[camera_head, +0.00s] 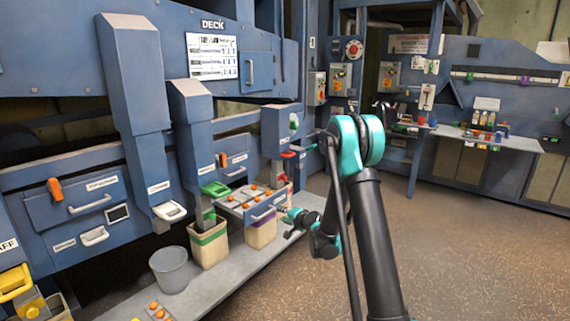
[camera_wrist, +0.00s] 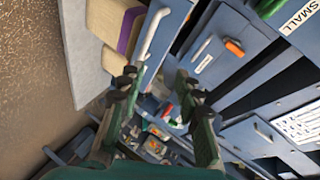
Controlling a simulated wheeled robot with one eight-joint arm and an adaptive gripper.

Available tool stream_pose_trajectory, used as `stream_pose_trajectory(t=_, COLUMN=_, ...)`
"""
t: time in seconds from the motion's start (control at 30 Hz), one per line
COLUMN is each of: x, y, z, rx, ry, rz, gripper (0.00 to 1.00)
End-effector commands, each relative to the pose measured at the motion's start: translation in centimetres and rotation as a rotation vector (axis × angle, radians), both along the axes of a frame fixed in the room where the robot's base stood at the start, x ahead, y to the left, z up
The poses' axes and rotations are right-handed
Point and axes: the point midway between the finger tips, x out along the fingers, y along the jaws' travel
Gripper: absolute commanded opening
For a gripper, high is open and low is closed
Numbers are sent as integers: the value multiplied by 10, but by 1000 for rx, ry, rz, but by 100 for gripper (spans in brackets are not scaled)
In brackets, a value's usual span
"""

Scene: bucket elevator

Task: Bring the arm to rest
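My arm (camera_head: 374,235) rises from the bottom of the head view, bends at a teal joint and folds back down. Its wrist end is low in front of the blue machine, near the edge of the grey ledge. In the wrist view my gripper (camera_wrist: 160,82) has its two fingers well apart with nothing between them. Beyond the fingers are blue machine panels and small blurred items. In the head view the fingers are too small to make out clearly.
A purple-banded bin (camera_head: 262,232), a green-banded bin (camera_head: 208,246) and a grey bucket (camera_head: 170,270) stand on the ledge (camera_head: 235,277). A panel with orange buttons (camera_head: 254,194) juts out above the bins. Open floor (camera_head: 470,250) lies to the right; a workbench (camera_head: 490,139) stands behind.

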Motion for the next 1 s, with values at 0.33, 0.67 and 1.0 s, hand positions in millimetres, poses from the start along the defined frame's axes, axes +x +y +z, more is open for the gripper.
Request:
stream_pose_trajectory(t=0.33, x=-95, y=-44, z=47, rx=-304, ry=63, rz=116, gripper=34)
stream_pose_trajectory(t=0.67, x=-207, y=-95, z=60, rx=-580, ry=159, rz=219, gripper=34)
stream_pose_trajectory(t=1.0, x=-337, y=-155, z=46, rx=-843, ry=299, rz=320, gripper=34)
